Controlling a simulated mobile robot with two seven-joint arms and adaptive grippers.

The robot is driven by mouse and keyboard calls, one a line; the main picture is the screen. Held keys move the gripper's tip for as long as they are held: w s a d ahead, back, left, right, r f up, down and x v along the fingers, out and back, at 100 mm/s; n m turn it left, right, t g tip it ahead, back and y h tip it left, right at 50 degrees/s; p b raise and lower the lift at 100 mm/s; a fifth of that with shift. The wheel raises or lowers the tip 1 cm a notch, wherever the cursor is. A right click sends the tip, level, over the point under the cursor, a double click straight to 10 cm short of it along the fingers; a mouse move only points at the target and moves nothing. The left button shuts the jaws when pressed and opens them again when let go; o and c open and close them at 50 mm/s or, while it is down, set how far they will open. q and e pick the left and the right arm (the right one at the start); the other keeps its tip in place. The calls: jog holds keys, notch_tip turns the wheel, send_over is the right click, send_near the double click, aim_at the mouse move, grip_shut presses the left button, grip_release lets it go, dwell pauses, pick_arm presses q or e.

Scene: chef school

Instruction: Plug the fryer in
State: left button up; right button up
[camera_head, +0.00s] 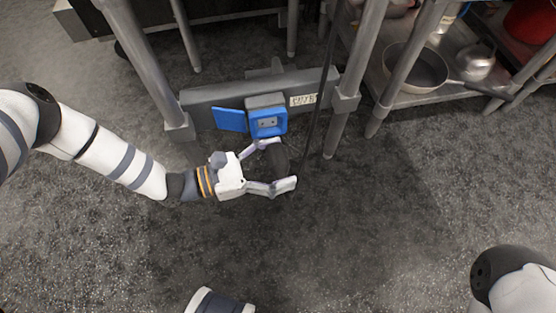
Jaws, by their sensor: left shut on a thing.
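A blue socket box (268,122) is mounted on the metal crossbar low between the table legs. Its blue lid (230,119) hangs open to the left and its face with the holes is bare. My left gripper (281,165) is just below the socket, shut on a dark, round plug (269,160) between its two fingers. The plug is hard to make out against the dark floor. It looks apart from the socket. A dark cable (318,105) runs up from beside the gripper past the right table leg. My right gripper is not in view, and I cannot identify the fryer here.
Metal table legs (357,60) stand either side of the socket, joined by the crossbar (205,108). At upper right, a low shelf holds a pan (416,68) and a kettle (477,64). The grey floor in front is clear.

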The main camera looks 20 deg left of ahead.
aim_at(273, 144)
pick_arm(q)
jog(key=shift+w+a+b, duration=0.4)
jog(key=shift+w+a, duration=0.2)
jog(key=shift+w, duration=0.3)
jog(key=shift+w+a+b, duration=0.35)
jog(key=shift+w+a, duration=0.25)
jog(key=shift+w, duration=0.25)
dwell(0.3)
jog(key=shift+w+a, duration=0.15)
jog(key=shift+w, duration=0.05)
dwell(0.4)
jog(key=shift+s+d+p, duration=0.3)
jog(key=shift+s+d, duration=0.25)
jog(key=shift+s, duration=0.25)
jog(key=shift+s+d+p, duration=0.35)
jog(key=shift+s+d, duration=0.15)
jog(key=shift+s, duration=0.25)
jog(key=shift+s+d+p, duration=0.3)
jog(key=shift+s+d, duration=0.25)
jog(key=shift+s, duration=0.25)
